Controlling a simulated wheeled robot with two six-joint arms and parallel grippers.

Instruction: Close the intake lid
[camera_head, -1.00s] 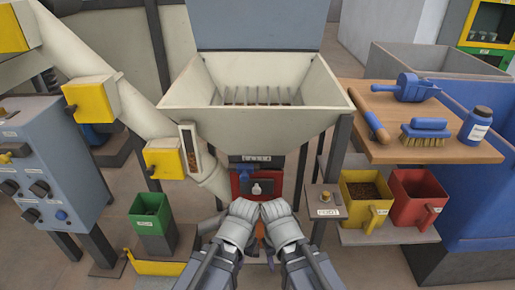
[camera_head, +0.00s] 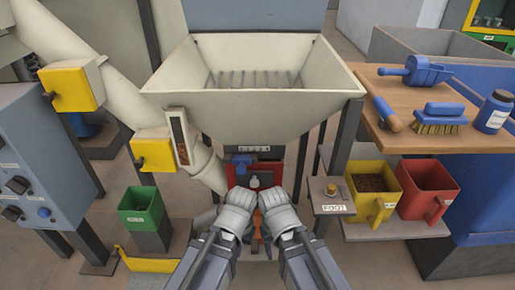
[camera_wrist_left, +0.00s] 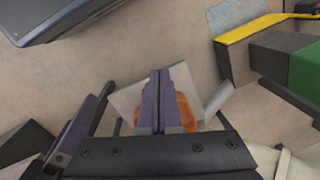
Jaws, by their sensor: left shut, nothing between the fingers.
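The blue-grey intake lid (camera_head: 254,14) stands raised behind the cream hopper (camera_head: 255,104), with its upper part cut off by the frame's top edge. The hopper's mouth is open, with a slatted grate (camera_head: 262,79) inside. My left gripper (camera_head: 234,214) and my right gripper (camera_head: 274,212) are side by side below and in front of the hopper, well apart from the lid. In the left wrist view my left gripper's purple fingers (camera_wrist_left: 160,100) are together and empty. The right gripper's fingers are hidden in the head view.
A wooden shelf (camera_head: 403,140) with a blue scoop (camera_head: 419,71), a brush (camera_head: 440,117) and a bottle (camera_head: 493,112) is at right. Yellow (camera_head: 371,205) and red (camera_head: 426,190) bins sit below. A slanted chute (camera_head: 95,65) and a control cabinet (camera_head: 50,150) are at left.

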